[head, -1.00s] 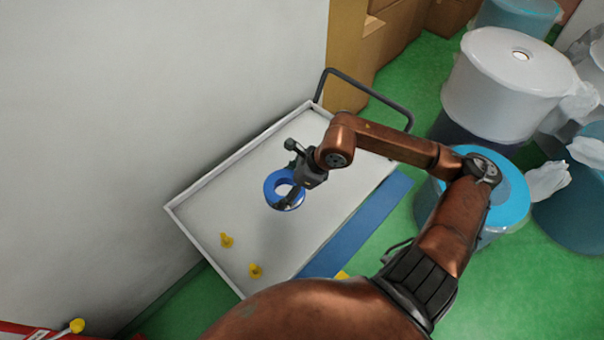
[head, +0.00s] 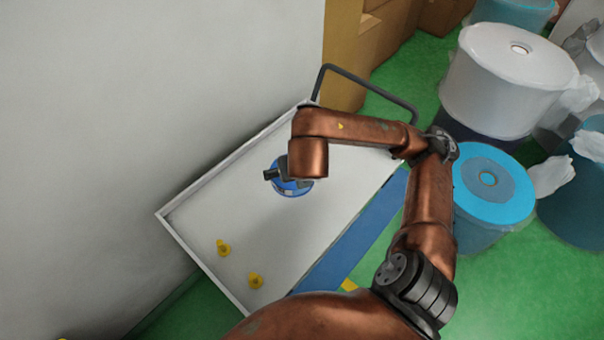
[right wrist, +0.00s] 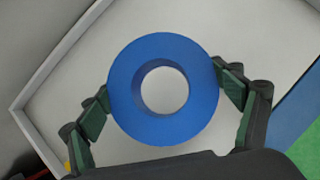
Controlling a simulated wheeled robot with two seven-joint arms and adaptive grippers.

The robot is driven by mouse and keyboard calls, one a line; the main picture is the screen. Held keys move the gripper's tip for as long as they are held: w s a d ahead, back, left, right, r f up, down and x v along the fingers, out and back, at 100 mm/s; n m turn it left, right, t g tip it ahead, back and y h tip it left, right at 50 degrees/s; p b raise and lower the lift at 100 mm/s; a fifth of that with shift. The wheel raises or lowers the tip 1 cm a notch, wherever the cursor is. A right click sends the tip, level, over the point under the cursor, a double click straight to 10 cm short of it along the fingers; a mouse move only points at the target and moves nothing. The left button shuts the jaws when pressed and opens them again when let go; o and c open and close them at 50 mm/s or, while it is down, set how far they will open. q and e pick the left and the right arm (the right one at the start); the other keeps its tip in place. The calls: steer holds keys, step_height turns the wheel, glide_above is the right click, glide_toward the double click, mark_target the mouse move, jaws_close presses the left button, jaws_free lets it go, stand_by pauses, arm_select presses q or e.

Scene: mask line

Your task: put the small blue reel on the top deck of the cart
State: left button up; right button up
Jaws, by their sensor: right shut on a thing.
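The small blue reel (right wrist: 125,90) is a ring with a round hole, seen nearly face-on in the right wrist view. My right gripper (right wrist: 164,92) is shut on it, one finger pad on each side of its rim. In the head view the reel (head: 288,187) is mostly hidden under my right gripper (head: 288,176) and wrist. They are over the white top deck of the cart (head: 225,195). I cannot tell whether the reel touches the deck. My left gripper is not in view.
Two small yellow objects (head: 223,248) (head: 255,281) sit on the deck's near left part. A raised rim edges the deck, with a dark handle (head: 370,84) at the far end. A wall stands left; large white (head: 503,80) and blue (head: 480,190) rolls stand right.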

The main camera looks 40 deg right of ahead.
steer(key=w+d+f, duration=0.2)
steer(key=d+f, duration=0.1)
steer(key=d, duration=0.1)
steer(key=w+d+f+b, duration=0.1)
steer(key=d+f, duration=0.2)
steer(key=w+d+f+b, duration=0.1)
steer(key=w+d+f, duration=0.1)
steer(key=d, duration=0.2)
steer(key=shift+w+d+f, duration=0.3)
steer(key=shift+d+f, duration=0.05)
steer(key=shift+f, duration=0.05)
steer(key=shift+w+d+f, duration=0.1)
steer(key=shift+d+f, duration=0.15)
steer(key=shift+f, duration=0.05)
steer(key=f, duration=0.1)
steer(key=f+b, duration=0.1)
steer(key=f, duration=0.1)
steer(key=shift+w+d+f+b, duration=0.15)
steer(key=shift+d+f+b, duration=0.15)
steer(key=shift+f, duration=0.1)
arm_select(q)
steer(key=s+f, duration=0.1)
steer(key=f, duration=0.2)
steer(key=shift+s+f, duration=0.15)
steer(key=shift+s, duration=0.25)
arm_select(e)
steer(key=shift+a+r, duration=0.1)
steer(key=shift+r, duration=0.05)
